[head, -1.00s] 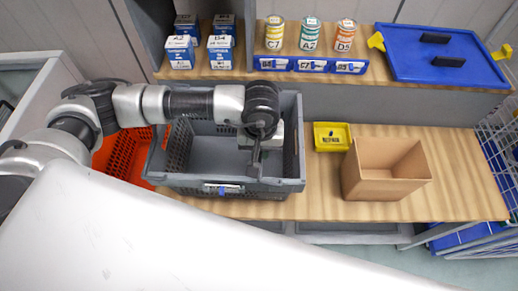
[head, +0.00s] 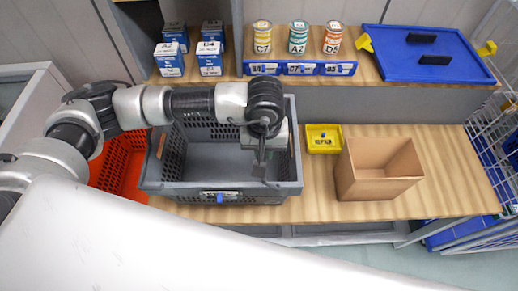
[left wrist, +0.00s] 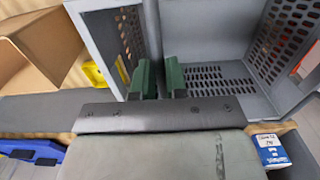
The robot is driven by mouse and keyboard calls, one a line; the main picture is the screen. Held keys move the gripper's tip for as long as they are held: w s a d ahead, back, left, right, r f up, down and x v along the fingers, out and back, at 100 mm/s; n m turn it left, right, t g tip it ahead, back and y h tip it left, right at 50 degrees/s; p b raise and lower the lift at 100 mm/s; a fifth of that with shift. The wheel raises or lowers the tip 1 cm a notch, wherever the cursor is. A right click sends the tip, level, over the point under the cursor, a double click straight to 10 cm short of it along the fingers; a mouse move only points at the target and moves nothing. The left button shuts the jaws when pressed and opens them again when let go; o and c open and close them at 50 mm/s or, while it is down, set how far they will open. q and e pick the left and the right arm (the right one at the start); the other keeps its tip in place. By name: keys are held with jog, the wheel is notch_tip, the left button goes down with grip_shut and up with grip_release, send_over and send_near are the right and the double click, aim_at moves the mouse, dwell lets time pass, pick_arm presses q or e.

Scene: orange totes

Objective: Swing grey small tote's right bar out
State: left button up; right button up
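The grey small tote (head: 225,187) stands on the wooden shelf, its open top facing up. My left gripper (head: 262,166) points down into its right part, a little inside the right wall. In the left wrist view its two green fingers (left wrist: 160,80) are close together, with the grey right bar (left wrist: 152,25) running into the narrow gap between them. The fingers seem closed on the bar, though the contact is partly hidden. In the head view the arm hides much of the bar and the tote's back rim. My right gripper is not in view.
An orange tote (head: 118,165) is close on the left. A yellow bin (head: 323,147) and an open cardboard box (head: 375,190) stand to the right. Cartons, cans and a blue lid (head: 425,65) are on the upper shelf. Bare wood lies right of the box.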

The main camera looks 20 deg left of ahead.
pick_arm(q)
jog(key=shift+w+d+r, duration=0.15)
jog(key=shift+d+r, duration=0.15)
jog(key=shift+d, duration=0.35)
jog(key=shift+w+d+r+b, duration=0.1)
jog(key=shift+w+d+b, duration=0.1)
jog(key=shift+d+b, duration=0.3)
jog(key=shift+w+d+b, duration=0.15)
jog(key=shift+d+b, duration=0.05)
jog(key=shift+d, duration=0.45)
